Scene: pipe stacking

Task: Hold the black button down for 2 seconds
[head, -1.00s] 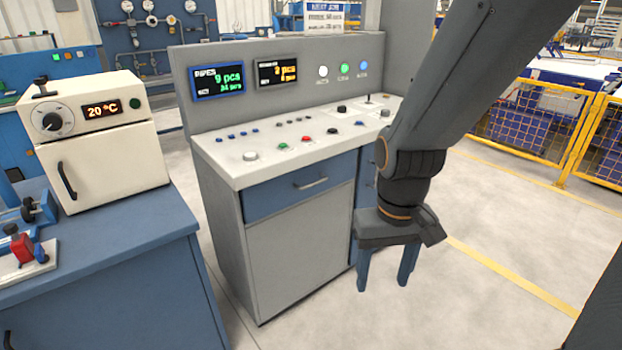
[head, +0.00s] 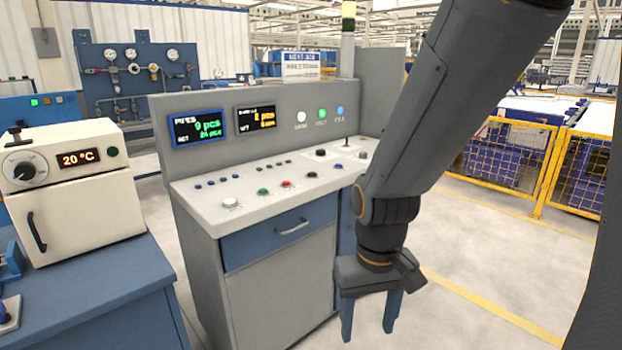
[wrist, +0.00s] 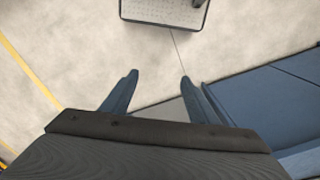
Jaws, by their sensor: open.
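The control console (head: 262,211) stands in the middle of the head view with a white sloped top. A low black button (head: 312,175) sits near its front edge, right of a red button (head: 286,184) and a green button (head: 262,192). A larger black knob or button (head: 321,152) sits further back; I cannot tell its exact kind. My gripper (head: 367,333) points down in front of the console's right part, below the top and apart from the buttons. Its two blue fingers are spread and empty, as the wrist view (wrist: 158,76) also shows over floor.
A blue bench with a cream oven (head: 82,195) stands at the left. Two displays (head: 198,128) and lamps are on the console's back panel. A yellow mesh fence (head: 500,160) stands at the right. The floor (head: 480,260) right of my gripper is clear.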

